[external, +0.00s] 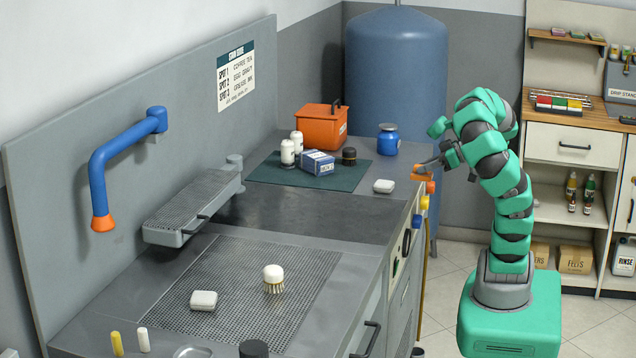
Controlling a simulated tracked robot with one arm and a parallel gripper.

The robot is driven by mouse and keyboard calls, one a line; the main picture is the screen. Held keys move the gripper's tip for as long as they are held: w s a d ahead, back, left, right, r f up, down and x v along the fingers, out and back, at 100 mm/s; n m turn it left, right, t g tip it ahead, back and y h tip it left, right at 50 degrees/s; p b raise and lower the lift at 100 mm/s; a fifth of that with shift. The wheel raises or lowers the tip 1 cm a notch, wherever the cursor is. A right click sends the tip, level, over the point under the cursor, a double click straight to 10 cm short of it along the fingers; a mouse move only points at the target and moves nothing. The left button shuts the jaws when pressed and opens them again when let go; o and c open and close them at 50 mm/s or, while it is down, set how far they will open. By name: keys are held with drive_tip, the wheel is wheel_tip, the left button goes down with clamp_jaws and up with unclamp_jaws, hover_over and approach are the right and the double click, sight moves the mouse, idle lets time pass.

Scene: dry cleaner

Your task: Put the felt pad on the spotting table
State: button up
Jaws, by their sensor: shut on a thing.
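My gripper (424,170) is at the right edge of the spotting table, near its back right corner. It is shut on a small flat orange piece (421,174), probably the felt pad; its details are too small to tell. I cannot tell whether the piece touches the edge. The grey spotting table (320,222) has a perforated panel (235,316) at its near end and a dark green mat (270,172) at its far end. One white rounded block (384,186) lies near the mat. Another white block (203,300) lies on the perforated panel.
A brush (273,278) stands on the panel. An orange box (321,127), white bottles, a blue-white carton (318,163) and a blue jar (388,140) crowd the far end. A blue pipe (105,170) and a narrow side arm (192,205) overhang the left. The middle is clear.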

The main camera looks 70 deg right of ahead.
drive_tip(key=w+d, duration=0.3)
drive_tip(key=w+d+f, duration=0.1)
drive_tip(key=w+d, duration=0.2)
drive_tip(key=w, duration=0.1)
drive_tip(key=w+d+p, duration=0.1)
drive_tip(key=w+d, duration=0.2)
drive_tip(key=w, duration=0.1)
drive_tip(key=shift+w+d+f, duration=0.1)
drive_tip(key=shift+d+f, duration=0.1)
drive_tip(key=shift+f, duration=0.05)
drive_tip(key=shift+f+b, duration=0.95)
drive_tip(key=shift+f, duration=0.9)
drive_tip(key=shift+r, duration=0.1)
drive_tip(key=o, duration=1)
